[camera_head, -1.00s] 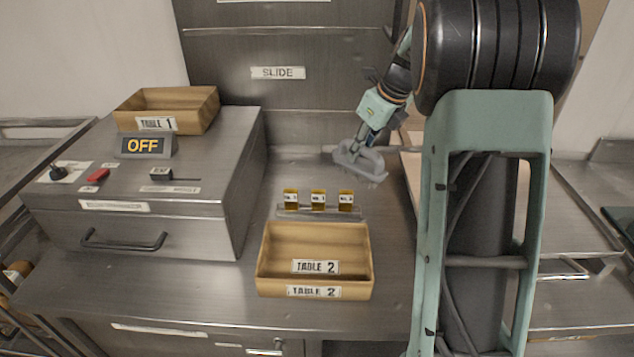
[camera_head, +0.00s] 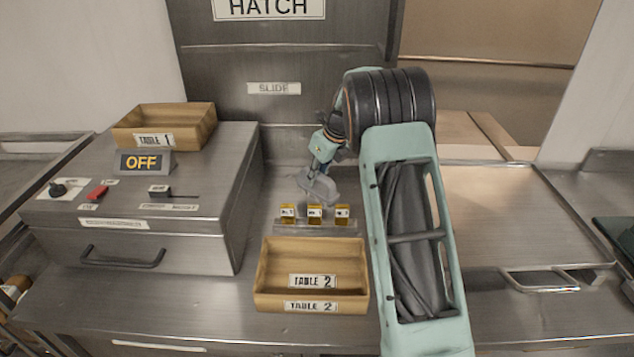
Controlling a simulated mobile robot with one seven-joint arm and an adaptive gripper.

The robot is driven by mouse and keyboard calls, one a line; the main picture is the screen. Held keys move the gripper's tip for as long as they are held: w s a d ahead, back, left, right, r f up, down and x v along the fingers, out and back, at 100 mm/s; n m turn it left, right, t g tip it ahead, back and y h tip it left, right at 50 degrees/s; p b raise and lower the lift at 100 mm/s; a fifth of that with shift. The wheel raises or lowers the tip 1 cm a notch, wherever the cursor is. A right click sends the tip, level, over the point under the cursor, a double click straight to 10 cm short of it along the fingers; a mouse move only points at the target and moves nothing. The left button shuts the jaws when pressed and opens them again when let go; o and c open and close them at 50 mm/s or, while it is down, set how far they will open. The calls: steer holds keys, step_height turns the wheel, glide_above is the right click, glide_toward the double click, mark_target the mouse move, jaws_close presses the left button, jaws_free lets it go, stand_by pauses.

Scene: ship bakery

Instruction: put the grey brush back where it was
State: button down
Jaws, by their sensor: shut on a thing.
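The grey brush (camera_head: 321,188) is at the end of my arm, over the back of the steel counter, just behind the row of small amber labelled pieces. My gripper (camera_head: 318,170) is shut on it from above. The fingertips are small here and partly merge with the brush. I cannot tell whether the brush touches the counter or hangs just above it.
Small amber labelled pieces (camera_head: 314,214) stand in a rack in front of the brush. A wooden box marked Table 2 (camera_head: 262,275) is nearer. The hatch (camera_head: 290,55) rises behind.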

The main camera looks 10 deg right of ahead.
steer(key=shift+d+f, duration=0.1)
steer(key=shift+f, duration=1.1)
steer(key=shift+f, duration=0.2)
steer(key=c, duration=1.8)
jaws_free()
steer(key=shift+s+r, duration=0.1)
steer(key=shift+r, duration=0.4)
steer(key=v, duration=1.1)
steer(key=shift+s+r+b, duration=0.1)
steer(key=shift+r+b, duration=0.1)
steer(key=shift+b, duration=0.1)
